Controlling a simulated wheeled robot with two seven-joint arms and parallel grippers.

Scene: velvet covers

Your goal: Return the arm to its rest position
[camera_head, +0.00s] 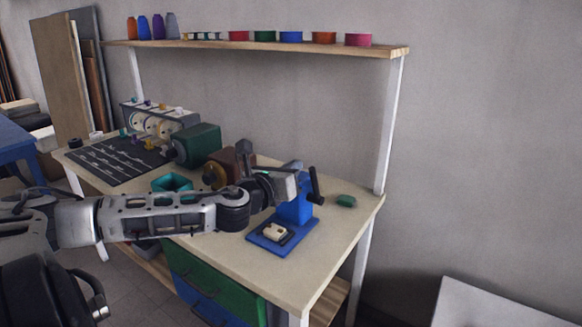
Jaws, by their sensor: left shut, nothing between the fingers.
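My left arm (165,215) reaches in from the left over the workbench. It bends at a dark joint and ends at my left gripper (281,186), which is shut and empty. The gripper is close beside the upper part of a blue hand press (295,208) with a dark lever; I cannot tell whether they touch. A small pale piece (277,232) sits on the press's blue base. My wrist hides part of the brown machine behind it. My right gripper is not in view.
The workbench (325,252) is bare at its front right. A green lump (346,201) lies near the right edge. A green machine (198,145), a teal open box (172,184) and a dark tool mat (115,160) stand left. A shelf (270,45) with coloured spools runs above.

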